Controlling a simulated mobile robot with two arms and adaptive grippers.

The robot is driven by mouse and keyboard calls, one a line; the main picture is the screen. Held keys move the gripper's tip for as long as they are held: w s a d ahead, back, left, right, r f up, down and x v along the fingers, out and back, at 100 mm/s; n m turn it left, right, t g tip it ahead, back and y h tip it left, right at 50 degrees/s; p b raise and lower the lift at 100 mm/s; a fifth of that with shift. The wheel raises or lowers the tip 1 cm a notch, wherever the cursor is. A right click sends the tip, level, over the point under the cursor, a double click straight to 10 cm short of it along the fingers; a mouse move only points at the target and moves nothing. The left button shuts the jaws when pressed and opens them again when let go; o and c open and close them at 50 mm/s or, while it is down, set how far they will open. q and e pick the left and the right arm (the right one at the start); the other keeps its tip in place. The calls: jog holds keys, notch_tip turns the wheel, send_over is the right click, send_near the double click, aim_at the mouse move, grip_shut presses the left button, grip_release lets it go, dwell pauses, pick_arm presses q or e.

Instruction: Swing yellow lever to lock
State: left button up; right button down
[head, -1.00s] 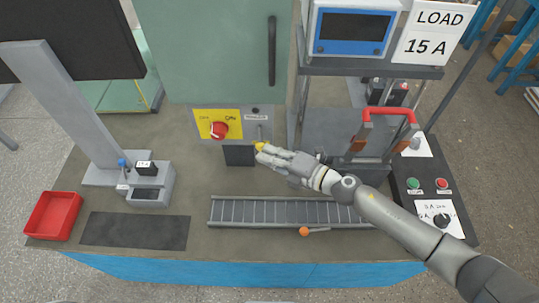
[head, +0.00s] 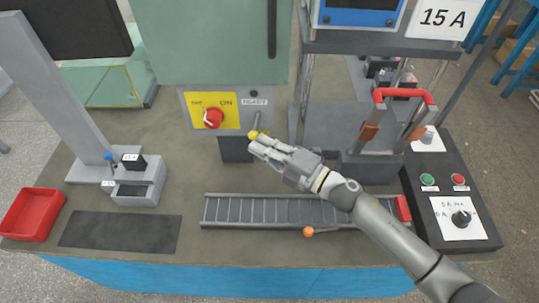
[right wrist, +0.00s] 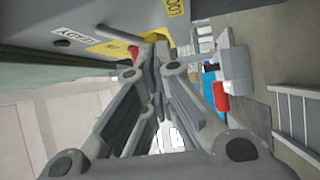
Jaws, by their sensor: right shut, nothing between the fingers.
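The yellow lever knob (head: 253,134) hangs on a thin grey stem below the READY label, on the front of the green cabinet (head: 210,40). The stem points down and slightly left. My right gripper (head: 256,141) is shut, with its fingertips right at the knob; I cannot tell whether they touch it. Its closed fingers (right wrist: 155,60) also show in the right wrist view, close to the grey panel with the READY label. My left gripper is not in view.
A red rotary switch (head: 213,118) sits on a yellow plate left of the lever. A roller track (head: 270,211) lies in front. A red-handled device (head: 404,97) and a button box (head: 462,215) stand to the right. A red tray (head: 30,215) is at the left.

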pick_arm(q)
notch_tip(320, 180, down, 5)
jog(key=b, duration=0.3)
jog(key=shift+b, duration=0.3)
pick_arm(e)
jog(key=a, duration=0.1)
jog(key=a+m+t, duration=0.1)
jog(key=a+y, duration=0.1)
jog(key=shift+a+r, duration=0.25)
jog(key=shift+a, duration=0.05)
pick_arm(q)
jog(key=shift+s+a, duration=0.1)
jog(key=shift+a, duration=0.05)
pick_arm(e)
jog(key=shift+d, duration=0.1)
jog(key=v, duration=1.1)
jog(key=shift+s+d+f, duration=0.25)
jog(key=shift+f, duration=0.05)
